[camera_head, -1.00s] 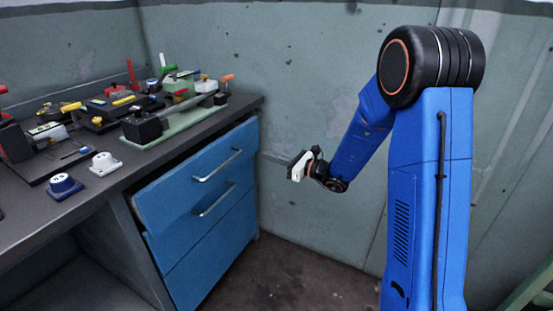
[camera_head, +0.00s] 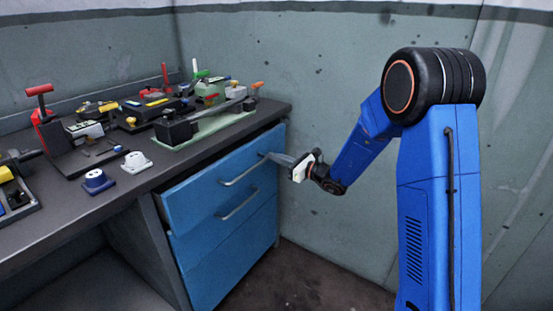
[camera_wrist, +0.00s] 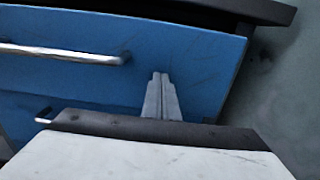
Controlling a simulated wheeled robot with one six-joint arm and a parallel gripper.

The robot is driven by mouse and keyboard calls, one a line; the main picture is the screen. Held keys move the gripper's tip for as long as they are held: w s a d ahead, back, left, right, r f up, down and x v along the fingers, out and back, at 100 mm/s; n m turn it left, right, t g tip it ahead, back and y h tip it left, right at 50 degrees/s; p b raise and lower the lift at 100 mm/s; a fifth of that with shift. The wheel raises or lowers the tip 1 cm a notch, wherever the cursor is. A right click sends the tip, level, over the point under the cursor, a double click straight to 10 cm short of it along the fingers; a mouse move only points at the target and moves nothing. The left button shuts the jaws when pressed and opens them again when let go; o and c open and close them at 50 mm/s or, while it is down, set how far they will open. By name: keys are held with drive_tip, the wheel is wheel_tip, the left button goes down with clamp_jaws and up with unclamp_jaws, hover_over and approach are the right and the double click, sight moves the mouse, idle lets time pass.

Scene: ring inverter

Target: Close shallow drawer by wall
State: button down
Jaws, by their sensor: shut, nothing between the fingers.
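The shallow top drawer (camera_head: 215,192) of the blue cabinet stands partly out, its front proud of the drawer below. It has a silver bar handle (camera_head: 243,170), which also shows at the left in the wrist view (camera_wrist: 60,52). My gripper (camera_head: 267,156) is at the right end of this drawer front, beside the handle. In the wrist view its two fingers (camera_wrist: 158,80) are together and empty, pointing at the blue front right of the handle. The tips are at or very close to the front; I cannot tell if they touch.
A deeper blue drawer (camera_head: 235,250) with its own handle (camera_head: 238,203) lies below. The dark workbench top (camera_head: 135,187) above carries tools, clamps and small sockets. The grey-green wall (camera_head: 330,110) is close on the right. Floor shows in front.

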sight(265, 153)
drive_tip(key=x, duration=0.4)
drive_tip(key=shift+w+a, duration=0.25)
drive_tip(key=shift+r, duration=0.15)
